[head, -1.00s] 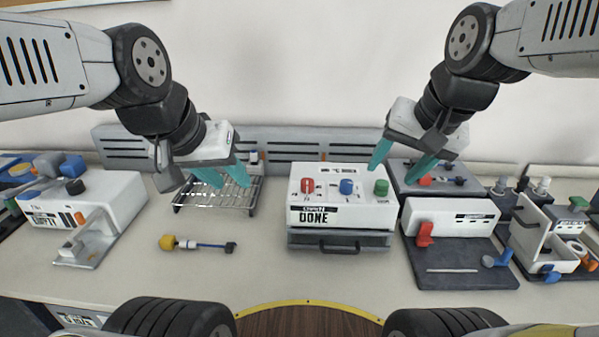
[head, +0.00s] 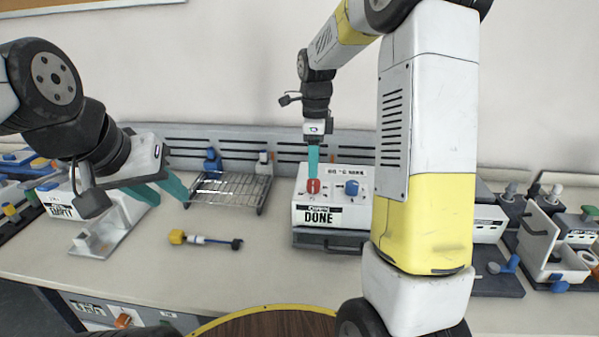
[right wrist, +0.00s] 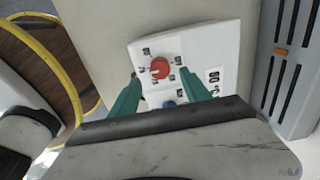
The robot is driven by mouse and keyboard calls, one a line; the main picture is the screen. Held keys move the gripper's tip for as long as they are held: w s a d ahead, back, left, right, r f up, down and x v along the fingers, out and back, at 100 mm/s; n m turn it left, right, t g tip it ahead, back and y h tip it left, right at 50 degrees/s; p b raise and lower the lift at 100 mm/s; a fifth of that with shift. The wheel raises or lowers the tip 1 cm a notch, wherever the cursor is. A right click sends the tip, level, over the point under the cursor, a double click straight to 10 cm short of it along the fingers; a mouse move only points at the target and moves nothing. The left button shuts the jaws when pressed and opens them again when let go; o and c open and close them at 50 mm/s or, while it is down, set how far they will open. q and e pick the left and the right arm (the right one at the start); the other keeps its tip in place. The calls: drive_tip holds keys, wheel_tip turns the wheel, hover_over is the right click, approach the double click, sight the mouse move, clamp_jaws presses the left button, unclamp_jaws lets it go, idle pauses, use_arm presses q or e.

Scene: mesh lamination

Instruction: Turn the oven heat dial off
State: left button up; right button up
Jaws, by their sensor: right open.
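The oven (head: 306,215) is a white box with a dark base and a label reading "DONE", at the back middle of the bench. My right gripper (head: 313,172) points down at the red dial. In the right wrist view the red dial (right wrist: 160,69) lies ahead of the two teal fingers, which are apart with nothing between them. My left gripper (head: 162,192) is over the left of the bench by the "EMPTY" box, its fingers apart and empty.
A wire rack (head: 230,192) stands left of the oven. A yellow-ended tool (head: 205,240) lies on the bench before it. The white "EMPTY" box (head: 66,206) is at the left. Several fixtures stand at the right, partly behind my right arm.

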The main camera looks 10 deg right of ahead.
sight(314, 181)
drive_tip(key=shift+f, duration=2.8)
clamp_jaws()
